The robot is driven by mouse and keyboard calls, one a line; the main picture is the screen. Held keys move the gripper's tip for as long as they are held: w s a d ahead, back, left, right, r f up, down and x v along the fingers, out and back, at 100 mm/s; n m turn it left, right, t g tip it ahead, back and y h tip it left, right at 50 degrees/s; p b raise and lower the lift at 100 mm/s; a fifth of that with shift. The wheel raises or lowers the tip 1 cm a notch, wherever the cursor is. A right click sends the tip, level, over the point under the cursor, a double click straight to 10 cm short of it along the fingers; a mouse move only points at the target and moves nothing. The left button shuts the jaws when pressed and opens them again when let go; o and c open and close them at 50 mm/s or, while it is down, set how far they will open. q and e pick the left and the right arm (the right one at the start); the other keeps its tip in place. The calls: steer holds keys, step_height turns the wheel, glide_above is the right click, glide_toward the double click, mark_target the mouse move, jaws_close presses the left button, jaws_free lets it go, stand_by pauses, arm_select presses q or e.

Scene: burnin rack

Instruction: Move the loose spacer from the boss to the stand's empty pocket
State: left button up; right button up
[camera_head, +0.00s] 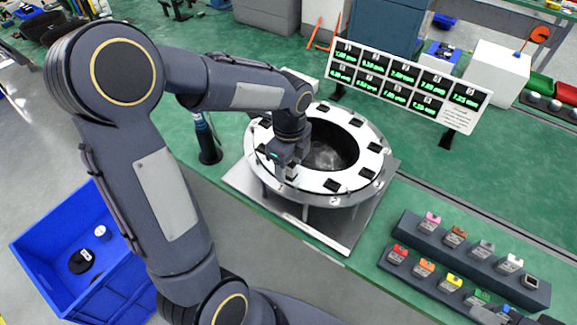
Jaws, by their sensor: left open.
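My left gripper (288,170) points down over the front left part of a white ring fixture (335,201), with its jaws open. A small pale block (292,171) shows at its fingertips; I cannot tell whether this is the loose spacer or whether the jaws touch it. The boss under it is hidden by the gripper. A dark two-row stand (410,226) at the lower right holds several small blocks with coloured tops.
The ring stands on a grey plate (332,245) on the green bench. A display board (465,118) with green readings stands behind it. A dark bottle-like tool holder (209,155) is left of the ring. A blue bin (50,235) stands at the lower left.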

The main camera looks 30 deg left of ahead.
arm_select(q)
steer(key=shift+c, duration=0.3)
jaws_close()
steer(key=shift+r, duration=0.15)
steer(key=shift+r+p, duration=2.55)
steer(key=shift+r, duration=0.35)
